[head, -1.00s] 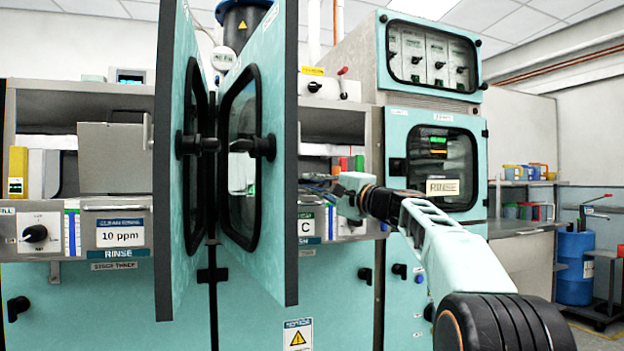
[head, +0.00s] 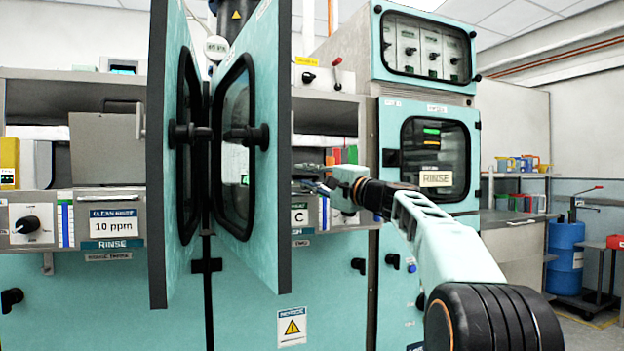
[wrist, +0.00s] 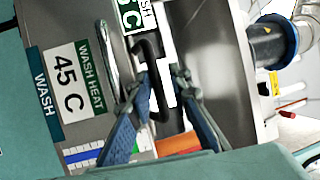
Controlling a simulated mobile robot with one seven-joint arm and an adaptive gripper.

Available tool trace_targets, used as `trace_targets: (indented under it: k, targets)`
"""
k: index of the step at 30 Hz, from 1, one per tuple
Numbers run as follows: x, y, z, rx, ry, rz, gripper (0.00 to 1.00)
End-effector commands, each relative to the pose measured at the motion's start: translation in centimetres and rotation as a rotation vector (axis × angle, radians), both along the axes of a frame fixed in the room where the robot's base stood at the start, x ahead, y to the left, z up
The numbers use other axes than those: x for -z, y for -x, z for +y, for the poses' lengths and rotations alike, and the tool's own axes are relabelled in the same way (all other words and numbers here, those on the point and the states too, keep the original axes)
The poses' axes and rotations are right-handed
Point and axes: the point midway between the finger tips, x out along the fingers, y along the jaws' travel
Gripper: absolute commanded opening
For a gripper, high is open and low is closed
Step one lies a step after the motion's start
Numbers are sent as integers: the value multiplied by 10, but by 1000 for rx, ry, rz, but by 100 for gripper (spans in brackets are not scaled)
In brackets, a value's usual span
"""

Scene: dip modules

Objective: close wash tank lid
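My gripper (head: 314,182) is at the wash station, just right of the open teal doors in the head view. In the wrist view its two blue-grey fingers (wrist: 164,80) are apart. A black bar handle (wrist: 151,85) shows between them, close to the left finger; I cannot tell if they touch. In the head view the doors hide most of the wash tank, so the lid's angle is unclear there.
Two teal doors with windows (head: 237,150) stand open left of my gripper. A "45 C" wash heat label (wrist: 70,85) is beside the fingers. A raised grey lid (head: 108,150) stands over the rinse station. The rinse cabinet (head: 432,150) is at right.

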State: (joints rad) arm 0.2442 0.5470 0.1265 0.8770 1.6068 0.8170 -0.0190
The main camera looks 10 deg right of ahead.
Motion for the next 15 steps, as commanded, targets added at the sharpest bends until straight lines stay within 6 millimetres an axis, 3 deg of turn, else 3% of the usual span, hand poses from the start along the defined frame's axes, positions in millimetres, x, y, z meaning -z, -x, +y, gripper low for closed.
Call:
trace_targets:
  k: [7,15]
  targets:
    - [2,16,-15,3,-1,-1,17]
    - [11,51,-43,5,1,0,17]
